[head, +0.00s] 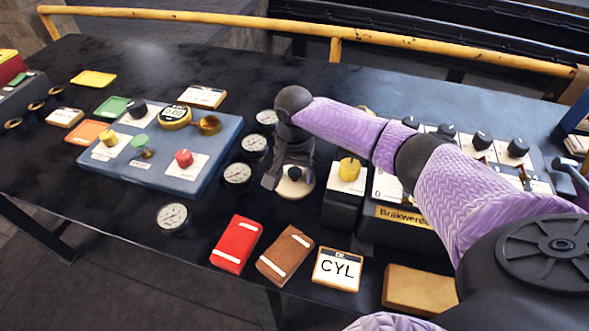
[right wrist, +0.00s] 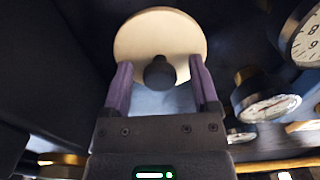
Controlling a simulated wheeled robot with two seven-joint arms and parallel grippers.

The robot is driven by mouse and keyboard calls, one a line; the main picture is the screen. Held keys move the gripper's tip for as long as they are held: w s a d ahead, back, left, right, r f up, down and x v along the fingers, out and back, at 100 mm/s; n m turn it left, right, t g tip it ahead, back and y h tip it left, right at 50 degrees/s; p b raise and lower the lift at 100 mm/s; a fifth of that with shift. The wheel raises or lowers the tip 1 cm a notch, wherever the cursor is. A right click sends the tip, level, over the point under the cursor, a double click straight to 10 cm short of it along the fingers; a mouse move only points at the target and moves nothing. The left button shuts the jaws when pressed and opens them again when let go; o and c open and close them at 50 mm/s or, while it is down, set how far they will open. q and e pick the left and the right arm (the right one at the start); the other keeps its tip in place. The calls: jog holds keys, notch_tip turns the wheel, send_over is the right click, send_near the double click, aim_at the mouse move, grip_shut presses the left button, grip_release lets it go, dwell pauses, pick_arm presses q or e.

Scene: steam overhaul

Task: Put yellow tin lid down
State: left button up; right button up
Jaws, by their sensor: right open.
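A pale cream round disc with a black knob (head: 296,190) lies on the dark table under my right gripper (head: 289,182). In the right wrist view the disc (right wrist: 188,32) shows beyond the fingertips, with its knob between them. The right gripper (right wrist: 160,72) is open, one finger on either side of the knob, with gaps to it. A flat yellow rectangular piece (head: 93,78) lies at the far left of the table, far from the gripper. I cannot tell which of these is the yellow tin lid. My left gripper is not in view.
Several gauges stand left of the disc, one of them here (head: 237,174). A blue panel (head: 221,142) with knobs lies further left. A red case (head: 237,244), a brown case (head: 285,255) and a CYL card (head: 337,270) lie in front. A console (head: 403,232) stands right.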

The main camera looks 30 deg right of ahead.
aim_at(294, 171)
jog(key=shift+r, duration=0.1)
notch_tip(294, 171, up, 12)
jog(key=p, duration=0.4)
jog(key=shift+p, duration=0.35)
